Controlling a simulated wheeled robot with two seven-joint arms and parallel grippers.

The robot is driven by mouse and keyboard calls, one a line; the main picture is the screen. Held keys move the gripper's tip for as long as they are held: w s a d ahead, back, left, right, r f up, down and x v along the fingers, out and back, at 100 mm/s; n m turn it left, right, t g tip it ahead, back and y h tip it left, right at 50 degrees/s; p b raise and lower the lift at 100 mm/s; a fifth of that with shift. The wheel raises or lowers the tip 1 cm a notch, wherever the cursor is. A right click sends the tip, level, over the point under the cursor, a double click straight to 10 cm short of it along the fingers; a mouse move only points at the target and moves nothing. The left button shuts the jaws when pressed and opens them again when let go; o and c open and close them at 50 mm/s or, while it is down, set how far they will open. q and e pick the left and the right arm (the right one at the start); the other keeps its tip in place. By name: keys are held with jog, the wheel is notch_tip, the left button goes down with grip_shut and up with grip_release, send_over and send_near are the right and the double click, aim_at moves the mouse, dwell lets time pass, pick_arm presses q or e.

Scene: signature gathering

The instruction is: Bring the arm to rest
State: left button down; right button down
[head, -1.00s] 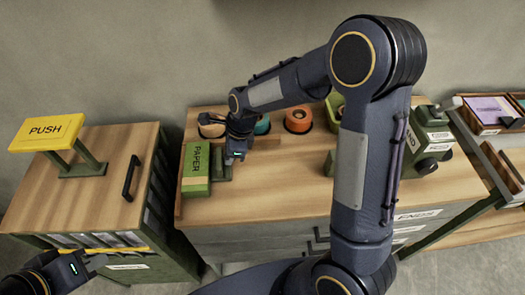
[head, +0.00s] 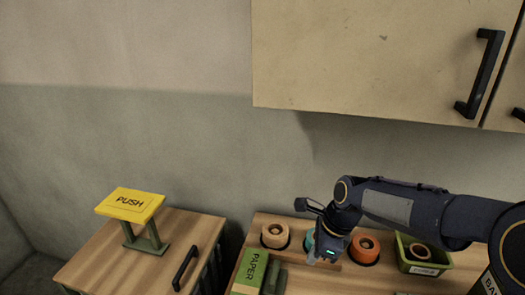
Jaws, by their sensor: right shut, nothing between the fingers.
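My right gripper (head: 314,259) is shut and empty. Its arm comes in from the right, and the gripper hangs over the wooden worktop, in front of a teal roll (head: 309,241) that it partly hides. A tan roll (head: 275,236) is to its left and an orange roll (head: 364,248) to its right. A green PAPER box (head: 251,271) lies to the left of the gripper, apart from it. My left gripper is not in view.
A yellow PUSH plate (head: 131,204) stands on a wooden cabinet (head: 185,228) at the left. A green bin (head: 420,266) is right of the rolls, partly behind my arm. A wall cupboard (head: 375,60) with a black handle (head: 480,72) hangs above right. Bare wall is open at upper left.

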jog(key=s+d+r+n+t, duration=0.2)
jog(key=s+n, duration=0.7)
jog(key=s, duration=0.1)
jog(key=s+d+r+n+t, duration=0.1)
jog(key=s+d+n+t, duration=0.1)
jog(key=s+n, duration=0.8)
jog(key=shift+s+d+r+t+y, duration=0.3)
jog(key=shift+s+d+r, duration=0.1)
jog(key=shift+s, duration=0.35)
